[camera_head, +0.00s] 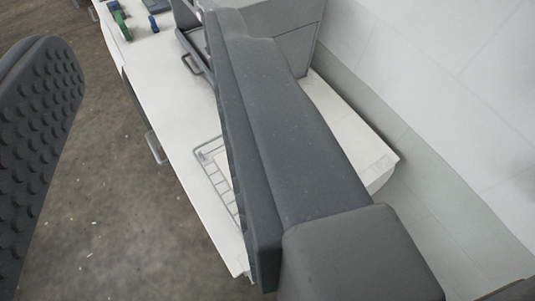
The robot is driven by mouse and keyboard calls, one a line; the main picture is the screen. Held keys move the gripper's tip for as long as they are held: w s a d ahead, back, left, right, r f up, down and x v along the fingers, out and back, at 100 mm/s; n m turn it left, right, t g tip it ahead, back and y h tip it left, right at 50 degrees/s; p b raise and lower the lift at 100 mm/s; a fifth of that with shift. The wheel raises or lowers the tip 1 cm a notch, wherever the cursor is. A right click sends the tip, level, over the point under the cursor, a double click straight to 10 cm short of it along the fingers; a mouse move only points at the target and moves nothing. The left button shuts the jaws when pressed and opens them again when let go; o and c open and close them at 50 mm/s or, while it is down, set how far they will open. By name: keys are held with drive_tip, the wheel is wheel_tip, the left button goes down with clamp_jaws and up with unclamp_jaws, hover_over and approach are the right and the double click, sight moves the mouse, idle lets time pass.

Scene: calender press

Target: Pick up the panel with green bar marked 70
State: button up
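My gripper (140,40) is open wide and empty. One dark finger with a bumpy inner pad is at the left edge, and the other crosses the middle of the view. A small green item (122,26) stands on the far end of the white table, at the top left. It may be the panel's green bar, but no number 70 can be read and no panel shape is clear. It appears between the two fingers in the picture, well beyond them. The right finger hides part of the table.
A small blue item (153,24) is right of the green one. A grey machine (285,32) with a handle stands on the white table (165,85). A wire rack (212,152) lies nearer. A white tiled wall (440,80) bounds the right; bare floor (130,210) is left.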

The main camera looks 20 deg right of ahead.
drive_tip(key=o, duration=0.3)
drive_tip(key=w+d+f+g+b, duration=0.1)
drive_tip(key=w+d+f, duration=0.25)
drive_tip(key=f, duration=0.35)
drive_tip(key=w+d+f+n+g+y+b, duration=0.1)
drive_tip(key=w+d+f, duration=0.25)
drive_tip(key=f, duration=0.35)
drive_tip(key=w+d+f+b, duration=0.1)
drive_tip(key=w+d+f, duration=0.25)
drive_tip(key=f, duration=0.35)
drive_tip(key=shift+n+g+y, duration=0.3)
drive_tip(key=shift+g, duration=0.4)
drive_tip(key=d+f, duration=0.3)
drive_tip(key=f, duration=0.5)
drive_tip(key=d+f+b, duration=0.1)
drive_tip(key=d+f, duration=0.3)
drive_tip(key=f, duration=0.4)
drive_tip(key=d+f+b, duration=0.1)
drive_tip(key=d+f, duration=0.2)
drive_tip(key=f, duration=0.5)
drive_tip(key=shift+w+d, duration=0.3)
drive_tip(key=shift+w, duration=0.1)
drive_tip(key=x, duration=0.7)
drive_tip(key=shift+w+a+f, duration=0.15)
drive_tip(key=shift+w, duration=0.25)
drive_tip(key=shift+d+x, duration=0.2)
drive_tip(key=shift+x, duration=2.55)
drive_tip(key=shift+f, duration=0.1)
drive_tip(key=shift+c, duration=0.2)
clamp_jaws()
